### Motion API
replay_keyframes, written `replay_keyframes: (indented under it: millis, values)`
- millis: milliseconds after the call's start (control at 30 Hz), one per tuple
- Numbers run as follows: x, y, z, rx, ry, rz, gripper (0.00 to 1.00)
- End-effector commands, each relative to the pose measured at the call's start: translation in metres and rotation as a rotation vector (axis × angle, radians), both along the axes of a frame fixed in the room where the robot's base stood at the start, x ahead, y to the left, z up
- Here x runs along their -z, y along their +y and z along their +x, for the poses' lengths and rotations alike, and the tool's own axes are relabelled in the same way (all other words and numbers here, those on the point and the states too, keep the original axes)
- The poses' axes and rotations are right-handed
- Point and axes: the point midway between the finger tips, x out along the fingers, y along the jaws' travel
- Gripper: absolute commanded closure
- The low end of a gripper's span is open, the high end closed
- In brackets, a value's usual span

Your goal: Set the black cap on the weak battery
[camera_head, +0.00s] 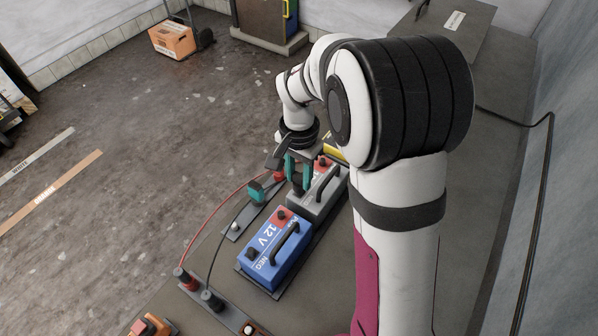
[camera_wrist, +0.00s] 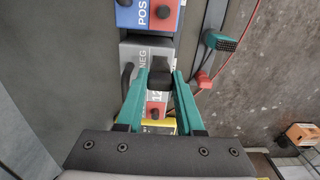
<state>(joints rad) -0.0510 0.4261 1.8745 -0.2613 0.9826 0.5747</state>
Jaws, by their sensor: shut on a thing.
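A grey battery (camera_head: 325,200) stands behind a blue battery (camera_head: 262,258); which is weak is not marked legibly. My gripper (camera_head: 297,174), with teal fingers, is over the grey battery. In the wrist view my gripper (camera_wrist: 160,78) is shut on the black cap (camera_wrist: 160,81), which is between its fingertips. The cap is over the NEG end of the grey battery (camera_wrist: 133,47). The red terminal block (camera_wrist: 156,110) of this battery lies between the fingers, nearer my wrist. The NEG post is hidden, so I cannot tell whether the cap touches it.
A teal-and-black clamp (camera_wrist: 221,42) and a red clamp (camera_wrist: 204,81) are beside the batteries. Red and black leads run to a red plug (camera_head: 185,277) and a black plug (camera_head: 211,299). An orange object (camera_head: 150,325) is at the front edge.

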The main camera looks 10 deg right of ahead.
Motion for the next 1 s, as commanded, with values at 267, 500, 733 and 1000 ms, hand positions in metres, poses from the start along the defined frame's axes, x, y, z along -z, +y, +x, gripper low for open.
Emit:
replay_keyframes:
  millis: [267, 500, 733, 1000]
  values:
    - [0.006, 0.000, 0.000, -0.001, 0.001, -0.001, 1.00]
    - [0.012, 0.000, 0.000, -0.001, 0.000, 0.000, 1.00]
    - [0.017, 0.000, 0.000, 0.000, 0.001, 0.001, 1.00]
    - [0.020, 0.000, 0.000, 0.000, 0.000, 0.000, 0.42]
